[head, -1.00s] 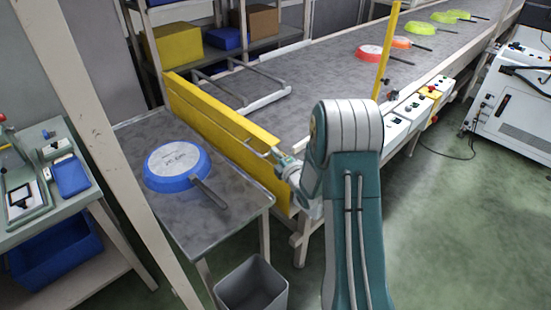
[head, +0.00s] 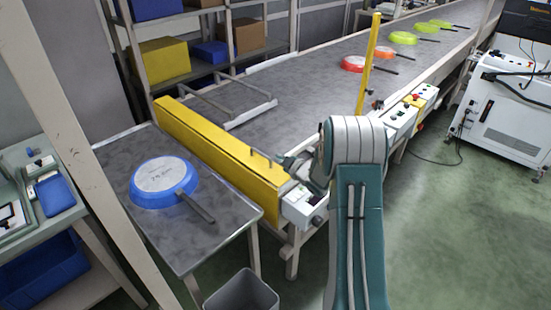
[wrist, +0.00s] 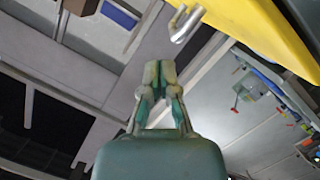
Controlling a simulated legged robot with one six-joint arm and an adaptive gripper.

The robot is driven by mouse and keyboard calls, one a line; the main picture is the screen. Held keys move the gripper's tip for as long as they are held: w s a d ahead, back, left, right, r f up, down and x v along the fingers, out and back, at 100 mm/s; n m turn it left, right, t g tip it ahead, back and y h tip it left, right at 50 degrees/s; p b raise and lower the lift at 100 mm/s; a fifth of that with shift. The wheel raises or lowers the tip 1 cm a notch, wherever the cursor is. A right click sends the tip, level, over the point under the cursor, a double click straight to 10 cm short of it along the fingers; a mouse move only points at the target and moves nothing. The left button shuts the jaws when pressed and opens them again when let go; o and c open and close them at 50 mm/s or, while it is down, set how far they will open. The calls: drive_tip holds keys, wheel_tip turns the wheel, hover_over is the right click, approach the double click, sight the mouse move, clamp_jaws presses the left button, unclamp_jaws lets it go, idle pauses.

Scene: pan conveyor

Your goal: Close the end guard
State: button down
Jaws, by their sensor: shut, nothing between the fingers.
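The end guard (head: 215,150) is a long yellow panel across the near end of the conveyor. In the head view it lies low along the belt end, showing a top face and a front face. A small metal handle (head: 262,158) stands on it near its right end. My gripper (wrist: 161,70) is shut and empty in the wrist view. The guard (wrist: 265,30) and its handle (wrist: 185,22) show there above and right of the fingertips, with a gap between. In the head view my wrist is just right of the handle and my arm hides the fingertips.
A side table (head: 135,215) with a blue pan (head: 163,180) stands left of the guard. The conveyor (head: 290,95) carries red, orange and green pans farther back. A yellow post (head: 367,65) and control boxes (head: 400,122) line its right side. A grey bin (head: 242,295) stands in front.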

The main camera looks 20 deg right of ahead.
drive_tip(key=shift+w+d+f+m, duration=0.2)
drive_tip(key=shift+d+f+m, duration=0.4)
drive_tip(key=shift+d+m, duration=0.1)
drive_tip(key=shift+w+d+f, duration=0.15)
drive_tip(key=shift+d+f, duration=0.1)
drive_tip(key=shift+f, duration=0.4)
drive_tip(key=shift+w+d+f, duration=0.15)
drive_tip(key=shift+d+f, duration=0.1)
drive_tip(key=shift+f, duration=0.35)
drive_tip(key=shift+d+f, duration=0.1)
